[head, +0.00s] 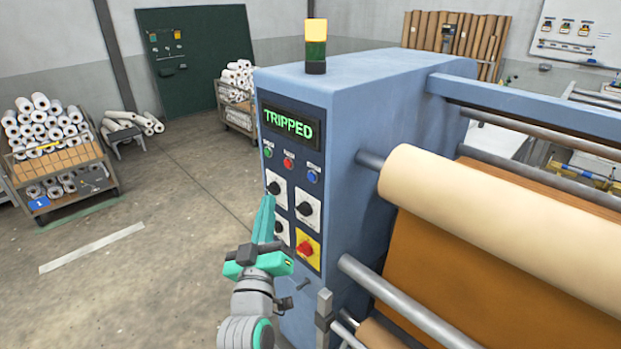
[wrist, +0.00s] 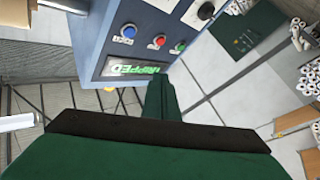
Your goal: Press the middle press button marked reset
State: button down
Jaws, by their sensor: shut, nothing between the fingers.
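The press's control panel (head: 299,127) shows a row of three round buttons under a lit display (head: 289,123) reading TRIPPED. The middle button (head: 288,163) is red, between a green button (head: 268,151) and a blue button (head: 313,177). The wrist view, turned over, shows the red button (wrist: 159,41) too. Its label is too small to read. My gripper (head: 269,198) is shut and empty, its fingertips below the button row near the panel's left dials. I cannot tell whether it touches the panel. In the wrist view, the gripper tips (wrist: 160,80) appear beside the display.
Black dials (head: 306,208) and a red knob on a yellow plate (head: 305,248) sit below the buttons. A signal lamp (head: 316,42) glows amber on top of the press. A large cream roll (head: 480,215) lies to the right. Open floor (head: 150,260) lies left.

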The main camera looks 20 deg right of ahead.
aim_at(311, 177)
jog(key=shift+d+r, duration=0.15)
jog(key=shift+r, duration=0.25)
jog(key=shift+w+d, duration=0.1)
jog(key=shift+d, duration=0.05)
jog(key=w+d, duration=0.3)
jog(key=d, duration=0.5)
dwell(2.1)
jog(key=shift+w+d, duration=0.1)
jog(key=shift+d, duration=0.3)
jog(key=shift+w+d, duration=0.1)
jog(key=shift+d, duration=0.25)
dwell(0.6)
jog(key=shift+a, duration=0.1)
jog(key=shift+s+a, duration=0.25)
jog(key=shift+a, duration=0.4)
